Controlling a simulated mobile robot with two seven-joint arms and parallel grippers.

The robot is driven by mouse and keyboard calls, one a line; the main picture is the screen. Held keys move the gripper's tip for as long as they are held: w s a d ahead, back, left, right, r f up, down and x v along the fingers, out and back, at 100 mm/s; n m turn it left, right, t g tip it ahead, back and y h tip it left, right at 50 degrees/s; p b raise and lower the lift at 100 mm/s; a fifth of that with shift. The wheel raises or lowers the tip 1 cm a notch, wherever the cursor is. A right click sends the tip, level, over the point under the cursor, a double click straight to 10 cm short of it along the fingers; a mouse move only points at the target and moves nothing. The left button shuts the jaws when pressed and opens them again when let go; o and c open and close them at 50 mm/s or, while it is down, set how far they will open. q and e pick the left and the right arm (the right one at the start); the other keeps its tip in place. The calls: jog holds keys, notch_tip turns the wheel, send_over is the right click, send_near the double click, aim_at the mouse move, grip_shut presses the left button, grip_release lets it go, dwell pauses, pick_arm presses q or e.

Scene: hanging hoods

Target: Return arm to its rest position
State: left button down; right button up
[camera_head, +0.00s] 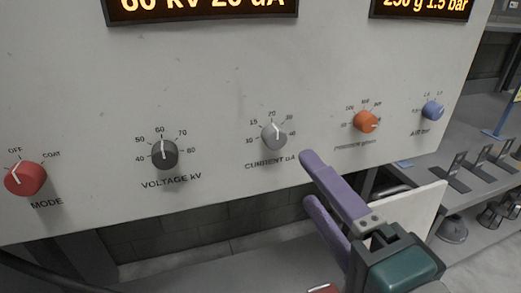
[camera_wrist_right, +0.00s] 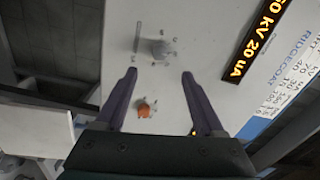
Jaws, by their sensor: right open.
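My right gripper (camera_head: 308,178) has purple fingers and is open and empty in the head view. It is in front of the lower edge of the panel, below and right of the grey current knob (camera_head: 274,136). In the right wrist view the open fingers (camera_wrist_right: 159,76) frame the panel face, with the orange knob (camera_wrist_right: 145,110) showing between them and the current knob (camera_wrist_right: 163,50) further up. No contact with a knob is visible. My left gripper is not in view.
The grey control panel (camera_head: 215,95) carries a red mode knob (camera_head: 25,178), a dark voltage knob (camera_head: 164,154), an orange knob (camera_head: 366,121) and a blue air knob (camera_head: 432,111). A lit display (camera_head: 200,6) reads 60 kV 20 uA. Shelving with metal hooks (camera_head: 485,160) stands at right.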

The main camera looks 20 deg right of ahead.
jog(key=s+a+f+n+g+y, duration=0.45)
jog(key=n+g, duration=0.25)
jog(key=n, duration=0.5)
jog(key=s+d+f+n+g+h, duration=0.2)
jog(key=s+d+n+g+h, duration=0.35)
jog(key=s+d+g, duration=0.4)
notch_tip(320, 180, up, 26)
jog(key=s+t+p, duration=0.1)
jog(key=t+p, duration=0.1)
jog(key=p, duration=2.5)
jog(key=shift+s+f+y, duration=0.15)
jog(key=shift+s+y, duration=0.15)
jog(key=shift+s, duration=0.1)
jog(key=shift+a, duration=0.1)
